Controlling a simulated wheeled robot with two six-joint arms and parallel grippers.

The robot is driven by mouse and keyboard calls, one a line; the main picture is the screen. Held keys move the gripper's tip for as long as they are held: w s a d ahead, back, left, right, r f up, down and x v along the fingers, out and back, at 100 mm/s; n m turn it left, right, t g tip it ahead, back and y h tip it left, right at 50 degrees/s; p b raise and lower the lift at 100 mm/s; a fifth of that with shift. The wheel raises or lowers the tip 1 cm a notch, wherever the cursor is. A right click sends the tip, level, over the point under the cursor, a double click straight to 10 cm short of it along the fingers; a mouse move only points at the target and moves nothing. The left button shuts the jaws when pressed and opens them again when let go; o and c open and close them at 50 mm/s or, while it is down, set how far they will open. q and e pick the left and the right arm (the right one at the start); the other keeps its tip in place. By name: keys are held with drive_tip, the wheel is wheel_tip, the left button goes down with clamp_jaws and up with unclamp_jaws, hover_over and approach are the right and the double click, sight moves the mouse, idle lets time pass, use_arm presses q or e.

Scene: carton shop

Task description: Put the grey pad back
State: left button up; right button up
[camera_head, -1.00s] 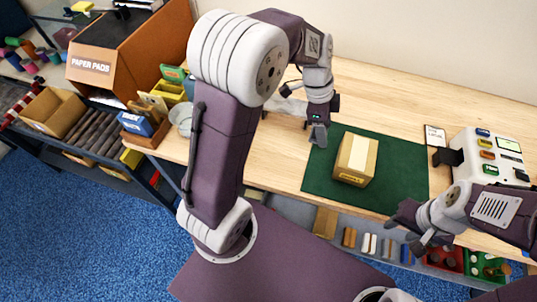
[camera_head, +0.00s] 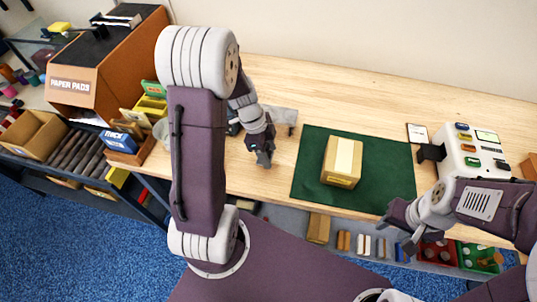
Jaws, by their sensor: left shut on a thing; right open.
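My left gripper (camera_head: 262,156) is low over the wooden worktop, left of the green mat. It is shut on a small grey thing, which looks like the grey pad; the fingers hide most of it and its outline is hard to make out. My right gripper (camera_head: 398,227) is open and empty at the worktop's front edge, below the mat's right corner. A taped carton (camera_head: 342,160) stands on the green mat (camera_head: 309,165), apart from both grippers.
A grey fixture (camera_head: 284,115) stands behind my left wrist. A brown cabinet marked PAPER PADS (camera_head: 72,87) is at the far left, with small boxes (camera_head: 121,141) beside it. A white machine (camera_head: 470,155) stands right. Bare worktop (camera_head: 345,95) lies behind the mat.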

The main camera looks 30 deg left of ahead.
use_arm(q)
drive_tip(key=shift+w+f, duration=0.1)
drive_tip(key=shift+f, duration=0.75)
drive_tip(key=o, duration=1.2)
drive_tip(key=shift+r, duration=0.2)
drive_tip(key=w+p+v, duration=0.1)
drive_tip(key=v, duration=1.1)
drive_tip(key=s+d+f+n+y, duration=0.1)
drive_tip(key=s+d+f+n, duration=0.1)
drive_tip(key=n, duration=0.3)
drive_tip(key=s+d+f+n+y, duration=0.1)
drive_tip(key=s+d+f+n, duration=0.1)
drive_tip(key=s+n, duration=0.2)
drive_tip(key=s+d+f+n+y, duration=0.1)
drive_tip(key=s+d+n, duration=0.2)
drive_tip(key=n, duration=0.3)
drive_tip(key=shift+f, duration=0.4)
